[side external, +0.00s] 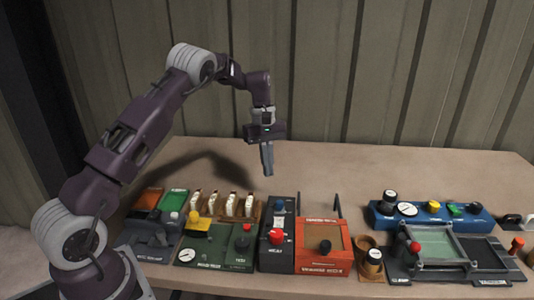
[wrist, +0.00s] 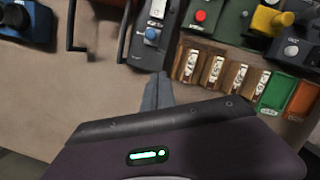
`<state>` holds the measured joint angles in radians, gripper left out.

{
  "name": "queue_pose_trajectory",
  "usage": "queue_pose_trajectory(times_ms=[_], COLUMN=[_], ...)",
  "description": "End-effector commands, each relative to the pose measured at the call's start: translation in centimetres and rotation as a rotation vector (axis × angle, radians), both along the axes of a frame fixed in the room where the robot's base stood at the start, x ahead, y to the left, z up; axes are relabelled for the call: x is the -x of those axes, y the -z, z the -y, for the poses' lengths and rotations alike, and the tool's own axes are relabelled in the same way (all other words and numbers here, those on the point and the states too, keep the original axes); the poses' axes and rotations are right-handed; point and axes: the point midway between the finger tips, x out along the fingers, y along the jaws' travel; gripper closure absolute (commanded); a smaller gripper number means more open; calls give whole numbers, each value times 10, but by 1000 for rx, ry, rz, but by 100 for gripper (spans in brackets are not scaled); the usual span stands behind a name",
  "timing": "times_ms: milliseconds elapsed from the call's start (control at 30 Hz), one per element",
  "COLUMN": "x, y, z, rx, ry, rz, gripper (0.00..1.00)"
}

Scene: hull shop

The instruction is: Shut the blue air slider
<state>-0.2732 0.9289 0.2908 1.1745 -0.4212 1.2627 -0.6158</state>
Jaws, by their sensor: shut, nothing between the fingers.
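The blue slider knob (side external: 280,207) sits at the far end of a dark grey panel (side external: 266,256), with a red knob (side external: 276,237) nearer the front. In the wrist view the blue knob (wrist: 152,35) shows on the same panel, just beyond my fingertips. Its exact position along its track is too small to tell. My gripper (side external: 268,173) is shut and empty, pointing down. It hangs above the bench, behind the dark panel and apart from it. In the wrist view its fingers (wrist: 160,85) overlap bare bench next to the panel's end.
An orange box (side external: 318,259) with two upright posts adjoins on the right. A blue panel (side external: 457,219) is farther right. The bench behind is clear.

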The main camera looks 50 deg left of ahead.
Motion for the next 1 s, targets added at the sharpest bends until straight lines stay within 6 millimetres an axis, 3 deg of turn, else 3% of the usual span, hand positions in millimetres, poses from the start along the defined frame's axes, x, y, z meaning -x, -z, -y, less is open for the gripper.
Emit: queue_pose_trajectory(times_ms=[100, 233, 667, 767, 833, 900, 1000], x=[-2, -3, -3, 5, 24, 55, 113], y=[-23, -39, -49, -79, -120, -161, -202], z=[-6, -10, -10, 2, 23, 51, 90], rx=[-2, -1, -2, -12, -28, -53, -106], ry=[0, -2, 1, 52, 137, 259, 456], rz=[3, 2, 4, 54, 123, 205, 319], gripper=[100, 100, 100, 100, 100, 100, 100])
